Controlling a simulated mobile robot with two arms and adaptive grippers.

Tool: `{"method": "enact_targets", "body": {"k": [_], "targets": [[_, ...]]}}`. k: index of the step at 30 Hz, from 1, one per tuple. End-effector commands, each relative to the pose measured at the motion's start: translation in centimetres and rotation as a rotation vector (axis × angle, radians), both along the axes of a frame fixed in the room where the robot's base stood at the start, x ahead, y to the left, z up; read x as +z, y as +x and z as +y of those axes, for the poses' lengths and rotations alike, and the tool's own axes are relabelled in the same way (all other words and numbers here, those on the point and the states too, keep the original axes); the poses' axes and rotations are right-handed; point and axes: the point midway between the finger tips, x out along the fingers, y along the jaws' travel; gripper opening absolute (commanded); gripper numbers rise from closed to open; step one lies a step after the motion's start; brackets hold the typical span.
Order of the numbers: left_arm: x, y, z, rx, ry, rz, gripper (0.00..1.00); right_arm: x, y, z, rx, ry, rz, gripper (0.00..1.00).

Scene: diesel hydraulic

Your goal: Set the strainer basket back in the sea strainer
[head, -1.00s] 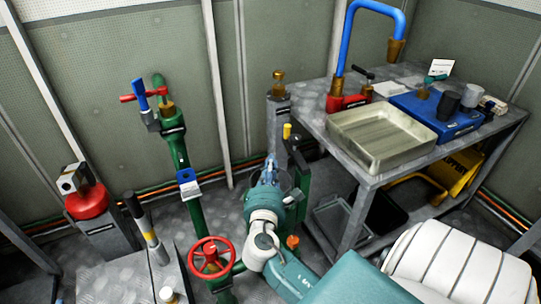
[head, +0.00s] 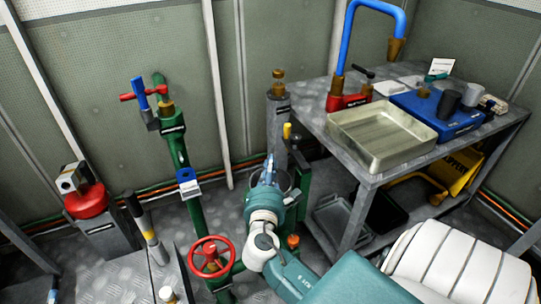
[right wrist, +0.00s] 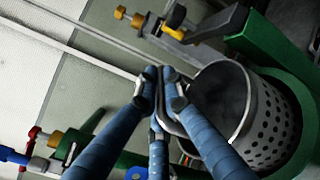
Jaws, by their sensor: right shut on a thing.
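The strainer basket (right wrist: 262,115) is a grey metal cylinder with a perforated wall in the right wrist view. My right gripper (right wrist: 165,85) has its blue fingers closed together at the basket's rim side. Green metal of the sea strainer (right wrist: 300,75) shows behind and around the basket, whose perforated side is still visible. I cannot tell how deep the basket sits. In the head view my right gripper (head: 268,175) is over the green pipework, and it hides most of the strainer and basket. My left gripper is not in view.
A red handwheel (head: 210,257) stands left of my right arm, and a green upright pipe (head: 176,150) with valves rises behind it.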

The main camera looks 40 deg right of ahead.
Motion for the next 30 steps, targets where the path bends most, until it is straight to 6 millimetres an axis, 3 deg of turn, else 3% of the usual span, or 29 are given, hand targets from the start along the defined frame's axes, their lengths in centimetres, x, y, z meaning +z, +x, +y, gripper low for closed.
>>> {"method": "enact_targets", "body": {"k": [30], "targets": [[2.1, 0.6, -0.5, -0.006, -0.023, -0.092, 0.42, -0.4, 0.0, 0.0, 0.001, -0.002, -0.002, 0.0]]}}
